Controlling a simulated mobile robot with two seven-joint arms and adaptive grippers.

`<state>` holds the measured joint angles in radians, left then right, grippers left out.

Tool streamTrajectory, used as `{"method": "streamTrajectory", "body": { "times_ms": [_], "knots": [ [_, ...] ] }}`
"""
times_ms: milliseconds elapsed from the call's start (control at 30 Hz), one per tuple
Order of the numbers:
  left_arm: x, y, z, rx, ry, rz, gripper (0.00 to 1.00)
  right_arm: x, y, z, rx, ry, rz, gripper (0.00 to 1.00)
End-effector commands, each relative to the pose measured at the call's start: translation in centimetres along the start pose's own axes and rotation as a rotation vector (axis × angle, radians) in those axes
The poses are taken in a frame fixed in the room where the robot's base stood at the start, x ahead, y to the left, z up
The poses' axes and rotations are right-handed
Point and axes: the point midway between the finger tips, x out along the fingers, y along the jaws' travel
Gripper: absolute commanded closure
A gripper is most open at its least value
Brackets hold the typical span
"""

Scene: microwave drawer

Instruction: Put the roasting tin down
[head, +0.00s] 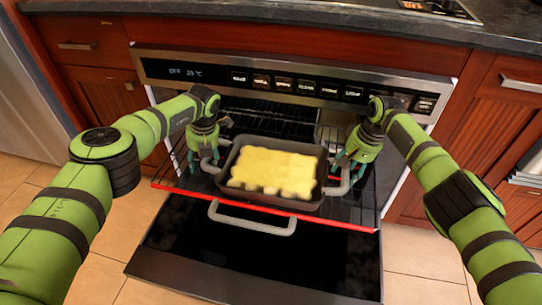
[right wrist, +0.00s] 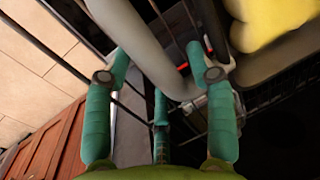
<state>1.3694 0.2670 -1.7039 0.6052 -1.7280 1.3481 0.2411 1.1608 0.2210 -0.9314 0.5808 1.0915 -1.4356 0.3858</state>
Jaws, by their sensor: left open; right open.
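The dark roasting tin (head: 262,198) holds a block of yellow food (head: 272,170) and appears to rest level on the pulled-out oven rack (head: 345,212). It has a grey loop handle at each side. My left gripper (head: 203,160) is open at the left handle (head: 210,167). My right gripper (head: 349,166) is open at the right handle (head: 337,189). In the right wrist view its teal fingers (right wrist: 160,75) stand apart on both sides of the grey handle bar (right wrist: 150,45). The left fingers are small in the head view, and their contact with the handle cannot be told.
The oven door (head: 250,265) is folded down below the rack, with its handle (head: 252,222) in front. The rack has a red front edge (head: 180,189). The control panel (head: 300,84) and counter lie above. Wooden cabinets flank both sides. Rack space shows beside the tin.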

Motion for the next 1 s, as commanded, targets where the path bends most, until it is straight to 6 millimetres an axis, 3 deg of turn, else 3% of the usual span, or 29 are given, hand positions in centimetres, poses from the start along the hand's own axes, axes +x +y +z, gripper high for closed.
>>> {"method": "streamTrajectory", "body": {
  "times_ms": [333,800,1000],
  "knots": [
    [-0.9,0.0,0.1,0.001,-0.002,-0.002,0.44,0.0,-0.1,0.0,-0.001,0.000,-0.001,0.44],
    [-9.9,0.0,0.1,0.000,-0.003,-0.001,0.44,0.0,-0.1,0.0,-0.001,0.000,-0.002,0.44],
    [-11.8,0.0,0.0,0.000,-0.001,-0.001,0.44,-0.1,-0.1,0.0,-0.001,0.000,-0.002,0.44]
  ]
}}
